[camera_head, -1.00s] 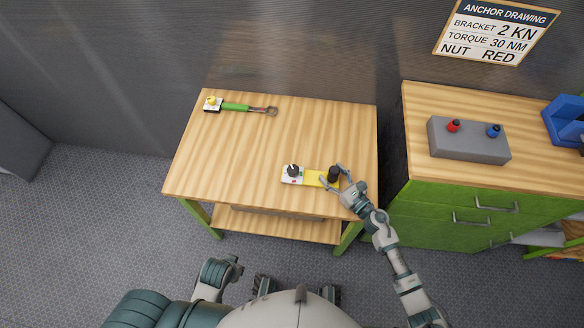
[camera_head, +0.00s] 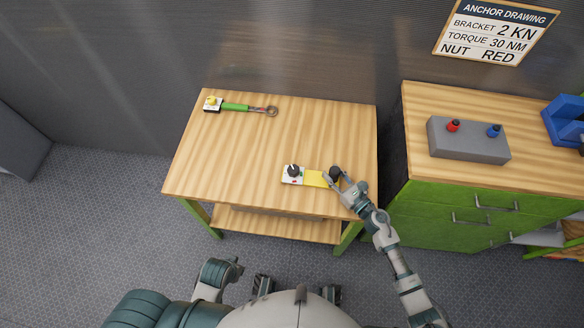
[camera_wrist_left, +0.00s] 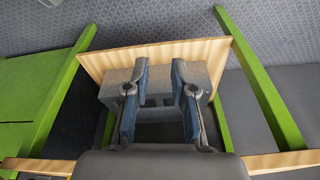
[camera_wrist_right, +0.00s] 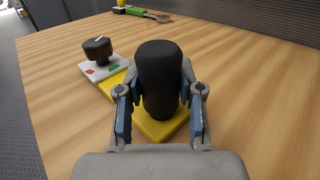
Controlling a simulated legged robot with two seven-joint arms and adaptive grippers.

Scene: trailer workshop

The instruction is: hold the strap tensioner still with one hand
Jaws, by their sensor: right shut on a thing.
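The strap tensioner lies on the wooden table. It has a yellow plate (camera_head: 315,179), a white end with a black knob (camera_head: 293,170) and red and green marks, and an upright black cylindrical grip (camera_wrist_right: 158,75) at its right end. My right gripper (camera_head: 335,177) is shut on the black grip, with one finger on each side of it in the right wrist view. My left gripper (camera_wrist_left: 160,95) is open and empty, low in front of the table and away from the tensioner. In the head view it shows near the bottom (camera_head: 236,264).
A green-handled wrench (camera_head: 236,107) lies at the table's back left. A grey box (camera_head: 468,140) with a red and a blue knob stands on the green cabinet to the right. A sign (camera_head: 497,32) hangs on the wall.

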